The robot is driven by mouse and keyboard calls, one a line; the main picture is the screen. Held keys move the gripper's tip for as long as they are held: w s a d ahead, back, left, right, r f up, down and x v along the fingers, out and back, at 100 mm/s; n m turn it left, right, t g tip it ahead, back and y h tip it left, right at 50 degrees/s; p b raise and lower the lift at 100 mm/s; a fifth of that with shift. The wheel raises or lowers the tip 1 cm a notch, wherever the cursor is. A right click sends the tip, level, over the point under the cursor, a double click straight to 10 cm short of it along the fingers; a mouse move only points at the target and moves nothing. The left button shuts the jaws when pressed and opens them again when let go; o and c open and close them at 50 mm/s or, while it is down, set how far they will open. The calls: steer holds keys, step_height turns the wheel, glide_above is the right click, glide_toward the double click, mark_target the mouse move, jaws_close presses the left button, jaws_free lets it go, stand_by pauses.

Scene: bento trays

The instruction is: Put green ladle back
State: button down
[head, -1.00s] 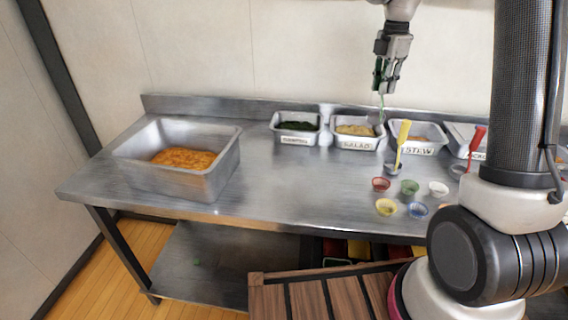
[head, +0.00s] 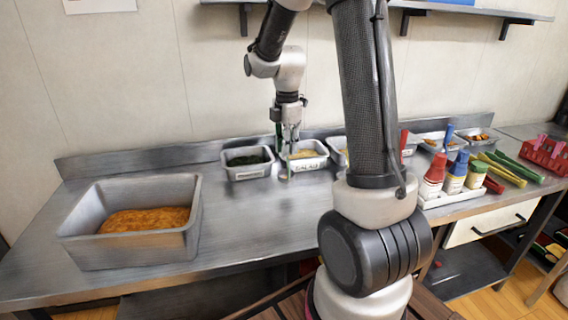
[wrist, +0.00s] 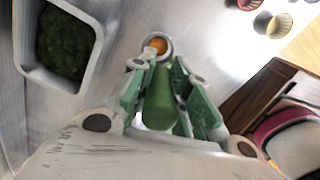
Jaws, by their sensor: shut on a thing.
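My gripper (wrist: 158,98) is shut on the green handle of the ladle (wrist: 159,104) in the wrist view. Beyond the far end of the handle is a round metal rim with orange inside; I cannot tell whether this is the ladle's bowl or a separate cup.
A tray of dark green food (head: 248,172) stands left of the salad tray, and also shows in the wrist view (wrist: 96,52). A deep steel pan (head: 130,246) of orange food is at the left. Bottles (head: 432,180) stand right of my arm. The middle counter is clear.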

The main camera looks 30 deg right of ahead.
mark_target(287, 158)
steer(key=shift+f, duration=2.15)
steer(key=c, duration=1.4)
jaws_free()
steer(key=shift+o, duration=0.2)
